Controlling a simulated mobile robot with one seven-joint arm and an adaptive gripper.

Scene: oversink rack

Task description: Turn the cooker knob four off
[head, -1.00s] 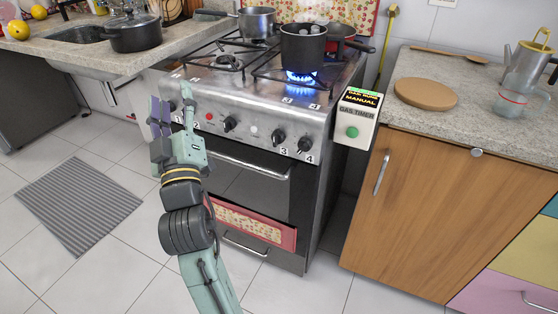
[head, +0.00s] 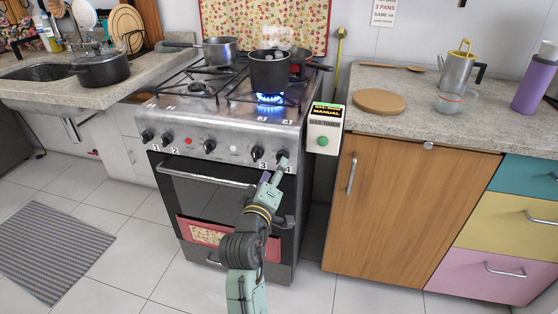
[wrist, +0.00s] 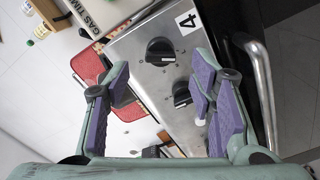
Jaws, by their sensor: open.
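The cooker (head: 222,133) has a row of black knobs on its steel front panel. Knob four (head: 282,156) is the rightmost, partly covered by my gripper in the head view. In the wrist view, knob four (wrist: 160,51) lies ahead between my fingers, beside the label 4, with knob three (wrist: 182,93) nearer the right finger. My gripper (head: 275,170) is in front of the panel's right end; in the wrist view my gripper (wrist: 160,78) is open with purple pads apart, holding nothing. A blue flame (head: 268,98) burns under the dark pot (head: 269,73).
A gas timer box (head: 325,128) with a green button stands right of the cooker. The oven handle (head: 205,172) runs below the knobs. A pan (head: 220,50) stands at the back of the hob. Open tiled floor lies in front.

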